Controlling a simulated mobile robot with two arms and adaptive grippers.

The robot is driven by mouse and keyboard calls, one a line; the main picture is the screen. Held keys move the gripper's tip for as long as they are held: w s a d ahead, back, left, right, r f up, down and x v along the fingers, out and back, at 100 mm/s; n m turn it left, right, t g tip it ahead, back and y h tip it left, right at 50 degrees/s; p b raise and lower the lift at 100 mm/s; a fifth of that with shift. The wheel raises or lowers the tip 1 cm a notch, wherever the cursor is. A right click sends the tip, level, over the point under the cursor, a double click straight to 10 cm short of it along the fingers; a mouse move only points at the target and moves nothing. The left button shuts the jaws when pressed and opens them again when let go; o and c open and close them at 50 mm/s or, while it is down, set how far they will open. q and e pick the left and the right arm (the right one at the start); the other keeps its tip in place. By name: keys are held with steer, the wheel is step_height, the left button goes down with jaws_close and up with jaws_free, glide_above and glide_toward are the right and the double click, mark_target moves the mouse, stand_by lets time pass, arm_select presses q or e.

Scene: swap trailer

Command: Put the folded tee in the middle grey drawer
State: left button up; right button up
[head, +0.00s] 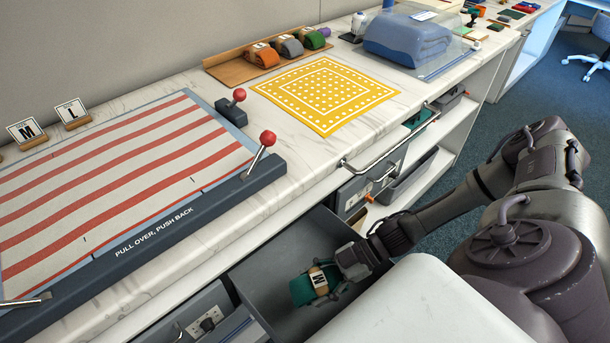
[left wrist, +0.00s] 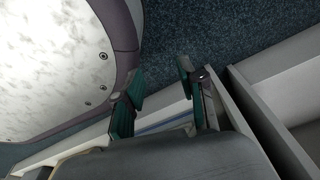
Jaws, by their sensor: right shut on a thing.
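The folded tee (head: 302,291) is a dark green bundle with a tan band marked M. My right gripper (head: 328,281) is shut on it, low inside the outline of the open grey drawer (head: 283,250). Whether the tee touches the drawer floor I cannot tell. The drawer is pulled out below the counter, between a grey drawer front at the lower left and another at the right; its near part is hidden. My left gripper (left wrist: 160,82) shows only in the left wrist view, its fingers apart with nothing between them.
The counter carries a striped cloth (head: 110,175) on a folding board with red-knobbed levers, a yellow dotted cloth (head: 325,95), a wooden tray (head: 230,68) of rolled tees and a blue bundle (head: 408,40). A metal rail (head: 385,145) runs along its front edge. Blue carpet (head: 500,105) lies right.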

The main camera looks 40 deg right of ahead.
steer(key=shift+f, duration=0.55)
steer(key=shift+w+a+f+b, duration=0.15)
steer(key=shift+w+f+b, duration=0.05)
steer(key=shift+b, duration=0.15)
steer(key=w+f, duration=0.1)
steer(key=w+a+f+b, duration=0.1)
steer(key=w, duration=0.1)
steer(key=w+a+f, duration=0.1)
steer(key=w, duration=0.1)
steer(key=shift+f, duration=0.15)
steer(key=b, duration=0.2)
glide_above(277, 287)
step_height(277, 287, down, 3)
steer(key=shift+w+f, duration=0.15)
steer(key=shift+f, duration=0.05)
step_height(277, 287, down, 4)
steer(key=shift+r+b, duration=0.2)
steer(key=shift+b, duration=0.55)
arm_select(q)
steer(key=w+d+r+t, duration=0.1)
steer(key=w+r, duration=0.8)
steer(key=r, duration=0.4)
steer(key=shift+w+d+r, duration=0.2)
steer(key=shift+w+r, duration=0.1)
arm_select(e)
steer(key=shift+f, duration=0.1)
